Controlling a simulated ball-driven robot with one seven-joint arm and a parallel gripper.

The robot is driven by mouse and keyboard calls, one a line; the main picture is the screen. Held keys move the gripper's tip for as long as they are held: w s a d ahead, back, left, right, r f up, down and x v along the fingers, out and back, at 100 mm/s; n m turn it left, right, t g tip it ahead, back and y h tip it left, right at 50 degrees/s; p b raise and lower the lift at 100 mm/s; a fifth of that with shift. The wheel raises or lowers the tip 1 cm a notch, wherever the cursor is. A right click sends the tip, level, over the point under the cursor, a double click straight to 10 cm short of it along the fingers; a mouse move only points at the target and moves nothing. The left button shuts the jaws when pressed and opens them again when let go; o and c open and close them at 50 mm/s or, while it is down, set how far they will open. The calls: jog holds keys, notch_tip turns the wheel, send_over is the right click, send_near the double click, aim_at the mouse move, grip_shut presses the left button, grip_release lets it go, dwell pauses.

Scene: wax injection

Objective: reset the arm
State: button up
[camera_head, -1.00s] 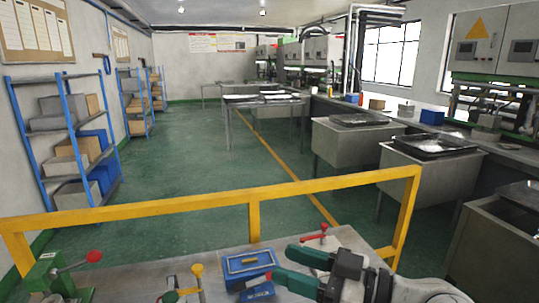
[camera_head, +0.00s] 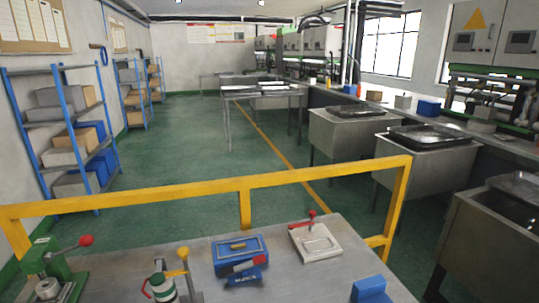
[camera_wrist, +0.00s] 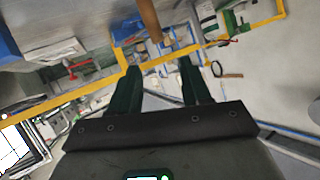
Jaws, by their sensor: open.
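My gripper (camera_wrist: 160,66) shows in the wrist view with its two dark green fingers apart. Nothing is seen between the fingers close by. The wrist picture is tilted, with the yellow rail (camera_wrist: 62,106) and bench items beyond the fingertips. My gripper and arm are out of the head view. In the head view, the grey bench (camera_head: 215,285) shows in front of me with its tools uncovered.
On the bench are a blue box (camera_head: 240,246), a pale plate device with a red lever (camera_head: 316,242), a green press (camera_head: 62,277) and a blue block (camera_head: 370,290). A yellow rail (camera_head: 130,195) edges the bench. Metal sinks (camera_head: 425,165) stand beyond, right.

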jog(key=s+d+f+m+h, duration=0.1)
jog(key=s+d+f+h, duration=0.1)
jog(key=f, duration=0.1)
jog(key=s+d+f+m+g+h, duration=0.1)
jog(key=s+d+f, duration=0.2)
jog(key=s+d+f+m+h, duration=0.2)
jog(key=s+d+f, duration=0.1)
jog(key=f, duration=0.1)
jog(key=shift+h, duration=0.3)
jog(key=s+d+f+m+g+h, duration=0.2)
jog(key=s+d+f+m+h, duration=0.15)
jog(key=s+d, duration=0.35)
jog(key=s+d+f+g+b, duration=0.1)
jog(key=s+f+g+b, duration=0.3)
jog(key=s+f+b, duration=0.3)
jog(key=s+f, duration=0.5)
jog(key=f, duration=0.1)
jog(key=shift+d+f+g+h, duration=0.15)
jog(key=shift+f+g+h, duration=0.1)
jog(key=shift+g+h, duration=0.1)
jog(key=shift+s, duration=0.1)
